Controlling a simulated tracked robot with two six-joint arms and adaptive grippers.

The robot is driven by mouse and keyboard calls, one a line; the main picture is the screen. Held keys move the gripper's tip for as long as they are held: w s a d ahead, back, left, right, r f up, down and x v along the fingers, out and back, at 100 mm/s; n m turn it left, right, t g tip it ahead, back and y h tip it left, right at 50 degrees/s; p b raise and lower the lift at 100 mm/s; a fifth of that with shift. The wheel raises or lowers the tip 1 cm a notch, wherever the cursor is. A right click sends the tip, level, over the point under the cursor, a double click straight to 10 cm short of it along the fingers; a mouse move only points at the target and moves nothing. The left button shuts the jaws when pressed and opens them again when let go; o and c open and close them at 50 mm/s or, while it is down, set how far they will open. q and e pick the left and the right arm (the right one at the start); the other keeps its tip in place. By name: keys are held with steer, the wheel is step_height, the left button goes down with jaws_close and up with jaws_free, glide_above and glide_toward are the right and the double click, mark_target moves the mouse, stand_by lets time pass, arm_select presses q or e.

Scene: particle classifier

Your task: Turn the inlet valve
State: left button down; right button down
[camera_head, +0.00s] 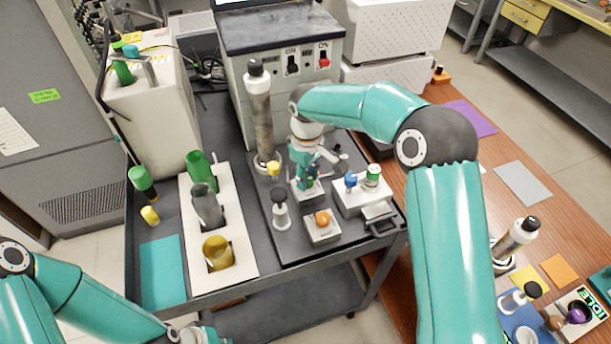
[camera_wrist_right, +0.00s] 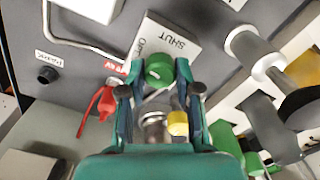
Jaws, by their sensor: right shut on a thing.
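In the right wrist view, a round green knob (camera_wrist_right: 159,70) sits beside a grey plate (camera_wrist_right: 165,42) marked OPEN and SHUT; I take it as the inlet valve. The fingertips of my right gripper (camera_wrist_right: 158,78) are closed around the knob from both sides. In the head view my right gripper (camera_head: 306,180) points down over the dark panel on the cart, and its fingers hide most of the valve. A small part of my left gripper (camera_head: 203,333) shows at the bottom edge, cut off, so its jaws cannot be judged.
A tall metal column (camera_head: 259,115) and a yellow knob (camera_head: 273,168) stand left of my right gripper. A white block with blue and green knobs (camera_head: 360,198) stands close on its right. A red handle (camera_wrist_right: 103,103) shows in the wrist view. The teal mat (camera_head: 162,270) is clear.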

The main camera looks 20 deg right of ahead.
mark_target(307, 177)
steer(key=shift+r+n, duration=0.1)
steer(key=shift+n, duration=1.3)
steer(key=c, duration=0.8)
jaws_free()
step_height(307, 177, up, 12)
